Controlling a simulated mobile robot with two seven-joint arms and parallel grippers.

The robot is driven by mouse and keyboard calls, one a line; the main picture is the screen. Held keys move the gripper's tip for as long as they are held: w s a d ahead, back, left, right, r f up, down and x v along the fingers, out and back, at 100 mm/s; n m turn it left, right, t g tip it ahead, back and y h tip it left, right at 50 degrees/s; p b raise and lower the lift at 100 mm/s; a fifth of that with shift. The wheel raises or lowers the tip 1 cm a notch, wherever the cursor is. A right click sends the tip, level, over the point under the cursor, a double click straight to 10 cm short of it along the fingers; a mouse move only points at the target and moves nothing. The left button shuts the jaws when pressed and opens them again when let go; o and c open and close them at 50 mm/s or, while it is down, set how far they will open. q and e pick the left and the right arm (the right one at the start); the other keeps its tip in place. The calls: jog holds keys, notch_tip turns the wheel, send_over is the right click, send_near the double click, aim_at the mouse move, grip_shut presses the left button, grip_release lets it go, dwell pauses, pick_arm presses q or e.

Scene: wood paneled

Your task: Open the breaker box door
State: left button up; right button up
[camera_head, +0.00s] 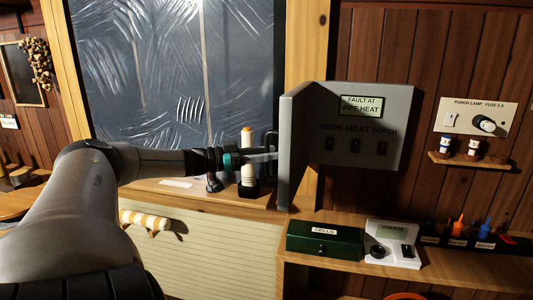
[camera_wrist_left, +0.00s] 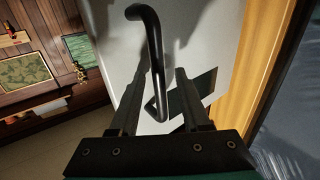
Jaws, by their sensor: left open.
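The grey breaker box (camera_head: 395,108) hangs on the wall with its inside showing: a "FAULT AT PIPE HEAT" label and a row of black switches. Its door (camera_head: 293,150) stands swung out at the box's left side, seen nearly edge-on. The door's black bar handle (camera_head: 275,146) is on its left-hand face and also shows in the left wrist view (camera_wrist_left: 154,50). My left gripper (camera_head: 272,155) is at the handle, beside the door. In the wrist view its fingers (camera_wrist_left: 168,78) are apart, with the lower part of the handle between them; contact is unclear. My right gripper is out of view.
A window (camera_head: 180,70) with a sill lies behind my left arm. An orange-and-white cylinder (camera_head: 247,160) stands near the gripper. Below the box, a shelf holds a green "CELLS" case (camera_head: 324,241) and a white charger (camera_head: 392,245). A lamp fuse panel (camera_head: 475,117) is at the right.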

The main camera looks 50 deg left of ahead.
pick_arm(q)
jog(key=p+v, duration=0.9)
jog(key=v, duration=0.6)
jog(key=shift+s, duration=0.15)
